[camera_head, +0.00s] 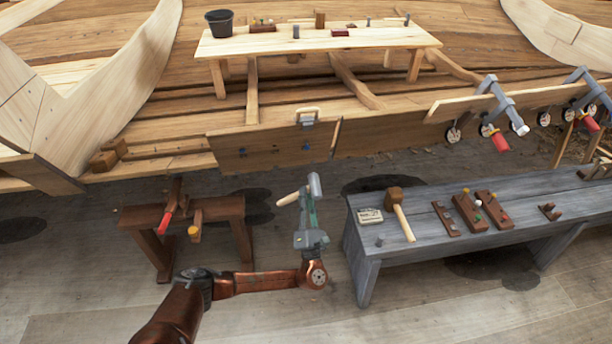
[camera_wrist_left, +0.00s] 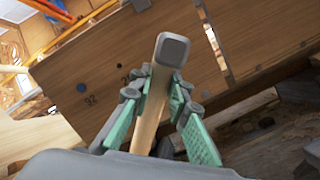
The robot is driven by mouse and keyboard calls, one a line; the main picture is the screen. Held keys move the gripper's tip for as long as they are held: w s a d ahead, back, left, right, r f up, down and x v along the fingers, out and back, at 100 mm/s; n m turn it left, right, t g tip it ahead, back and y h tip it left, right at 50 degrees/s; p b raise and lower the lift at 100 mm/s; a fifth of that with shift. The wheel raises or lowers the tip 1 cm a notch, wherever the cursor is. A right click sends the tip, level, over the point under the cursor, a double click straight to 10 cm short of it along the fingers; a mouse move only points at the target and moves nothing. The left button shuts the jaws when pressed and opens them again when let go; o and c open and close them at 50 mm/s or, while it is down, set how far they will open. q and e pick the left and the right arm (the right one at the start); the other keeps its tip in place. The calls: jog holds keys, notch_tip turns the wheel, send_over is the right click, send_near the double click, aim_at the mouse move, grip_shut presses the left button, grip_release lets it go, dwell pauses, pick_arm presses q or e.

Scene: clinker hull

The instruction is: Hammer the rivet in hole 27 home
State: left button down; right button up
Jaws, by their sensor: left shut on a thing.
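My left gripper (camera_head: 308,218) is shut on a hammer with a grey head (camera_head: 315,186) and a pale wooden handle (camera_head: 288,198). In the left wrist view the wooden handle (camera_wrist_left: 150,115) runs between the green fingers, with a grey block (camera_wrist_left: 172,50) at its far end. The hull plank (camera_head: 270,148) lies behind, with small dark blue dots (camera_head: 306,147) along it. Hole 27 cannot be singled out; the hammer hides part of the plank. My right gripper is out of view.
A grey bench (camera_head: 350,235) on the right carries a wooden mallet (camera_head: 399,212) and rivet blocks. A brown trestle (camera_head: 205,212) stands left. More clamps (camera_head: 500,105) hold the right plank. Floor shows between the benches.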

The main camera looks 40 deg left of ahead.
pick_arm(q)
jog(key=shift+d+r, duration=0.15)
jog(key=shift+p, duration=0.35)
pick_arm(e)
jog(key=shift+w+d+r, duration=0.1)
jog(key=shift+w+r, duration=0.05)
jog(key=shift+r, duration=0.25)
pick_arm(q)
jog(key=shift+w+a+r, duration=0.3)
jog(key=shift+w+a, duration=0.05)
jog(key=shift+a, duration=0.25)
jog(key=shift+w+a+r, duration=0.25)
jog(key=shift+w+a, duration=0.1)
jog(key=shift+a, duration=0.25)
jog(key=a+f+x, duration=0.1)
jog(key=x, duration=0.6)
jog(key=d+r+v, duration=0.1)
jog(key=v, duration=0.9)
jog(key=shift+w+d, duration=0.15)
jog(key=shift+w, duration=0.1)
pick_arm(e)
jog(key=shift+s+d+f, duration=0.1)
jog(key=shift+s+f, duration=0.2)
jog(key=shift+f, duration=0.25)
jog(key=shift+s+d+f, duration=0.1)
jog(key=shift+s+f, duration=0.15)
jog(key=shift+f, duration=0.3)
pick_arm(q)
jog(key=shift+r, duration=0.1)
